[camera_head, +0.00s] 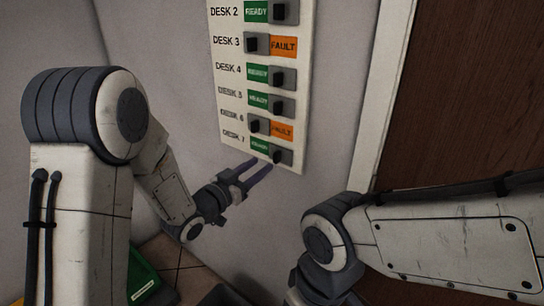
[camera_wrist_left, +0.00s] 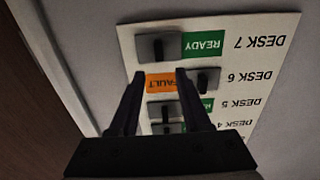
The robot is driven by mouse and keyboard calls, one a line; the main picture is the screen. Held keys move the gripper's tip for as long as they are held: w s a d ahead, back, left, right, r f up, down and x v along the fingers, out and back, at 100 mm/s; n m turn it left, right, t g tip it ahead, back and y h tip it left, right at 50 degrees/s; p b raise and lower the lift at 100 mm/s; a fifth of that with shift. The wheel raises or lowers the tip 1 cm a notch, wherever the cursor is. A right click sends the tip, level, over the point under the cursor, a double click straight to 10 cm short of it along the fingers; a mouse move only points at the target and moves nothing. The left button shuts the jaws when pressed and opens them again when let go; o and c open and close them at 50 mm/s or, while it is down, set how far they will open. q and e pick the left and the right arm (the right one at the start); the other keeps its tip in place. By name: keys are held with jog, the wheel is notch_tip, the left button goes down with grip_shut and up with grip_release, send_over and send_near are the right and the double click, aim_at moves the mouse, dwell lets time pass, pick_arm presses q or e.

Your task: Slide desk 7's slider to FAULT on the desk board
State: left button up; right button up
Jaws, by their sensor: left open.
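The desk board (camera_head: 309,120) hangs on the wall, with a column of labelled rows. The desk 7 row is the lowest; its slider (camera_head: 281,156) sits at the right, and the green READY field (camera_head: 260,147) shows to its left. In the left wrist view the board is upside down, with the desk 7 slider (camera_wrist_left: 157,46) at the top, beside its READY field (camera_wrist_left: 203,43). My left gripper (camera_head: 262,169) is open and empty, just below the desk 7 row. Its fingers (camera_wrist_left: 160,74) show in the wrist view; I cannot tell whether they touch the board. My right gripper is hidden.
The desk 6 slider (camera_head: 259,125) is at the left with orange FAULT (camera_head: 282,131) showing, close above desk 7. Desks 4 and 5 show READY. A brown door (camera_head: 455,100) with a pale frame stands to the right. A green object (camera_head: 143,275) lies low at the left.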

aim_at(274, 155)
pick_arm(q)
jog(key=p+x, duration=0.1)
jog(key=x, duration=0.5)
jog(key=shift+w+d, duration=0.1)
grip_shut()
jog(key=shift+w, duration=0.1)
dwell(1.2)
